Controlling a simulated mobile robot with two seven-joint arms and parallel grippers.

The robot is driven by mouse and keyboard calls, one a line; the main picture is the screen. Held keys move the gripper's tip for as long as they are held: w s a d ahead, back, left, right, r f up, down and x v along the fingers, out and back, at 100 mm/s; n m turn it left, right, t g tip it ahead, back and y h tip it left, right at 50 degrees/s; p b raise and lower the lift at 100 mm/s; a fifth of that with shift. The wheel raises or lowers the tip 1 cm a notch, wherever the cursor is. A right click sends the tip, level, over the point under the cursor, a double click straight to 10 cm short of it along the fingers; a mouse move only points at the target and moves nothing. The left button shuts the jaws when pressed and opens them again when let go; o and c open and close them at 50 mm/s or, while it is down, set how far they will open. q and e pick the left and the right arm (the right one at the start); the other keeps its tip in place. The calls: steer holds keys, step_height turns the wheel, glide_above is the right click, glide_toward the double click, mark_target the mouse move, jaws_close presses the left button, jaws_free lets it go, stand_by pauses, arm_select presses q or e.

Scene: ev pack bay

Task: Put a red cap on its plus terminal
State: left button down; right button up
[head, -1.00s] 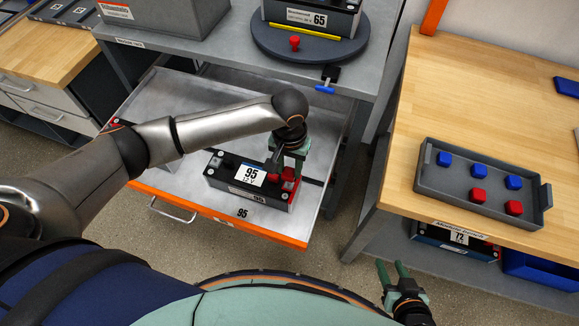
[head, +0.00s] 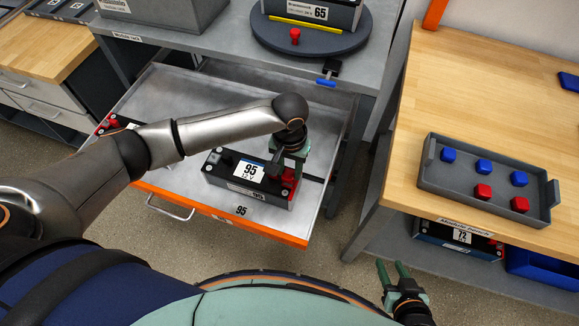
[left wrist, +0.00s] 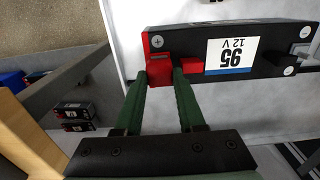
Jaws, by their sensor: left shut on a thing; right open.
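The battery marked 95 (head: 235,183) lies in the open drawer, and its label side fills the upper part of the left wrist view (left wrist: 275,45). My left gripper (head: 287,172) is over its right end. In the left wrist view my left gripper (left wrist: 160,78) is shut on a red cap (left wrist: 160,68), close against the battery's edge beside a screw head. A second red piece (left wrist: 191,66) sits beside the cap. I cannot tell whether the cap is seated on the terminal. My right gripper (head: 394,272) is open and empty near the bottom.
A grey tray (head: 428,182) with blue and red caps stands on the wooden bench (head: 445,95). A round turntable (head: 262,38) carries a battery marked 65 and a red cap (head: 295,36). The drawer has an orange front edge (head: 215,219). Another battery marked 72 (head: 458,237) is under the bench.

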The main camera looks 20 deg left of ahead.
arm_select(q)
steer(key=shift+p, duration=0.5)
steer(key=shift+f+p, duration=0.4)
steer(key=shift+f, duration=0.4)
stand_by(1.0)
steer(key=shift+c, duration=2.1)
jaws_free()
step_height(320, 180, up, 12)
steer(key=p, duration=0.1)
steer(key=shift+r, duration=0.25)
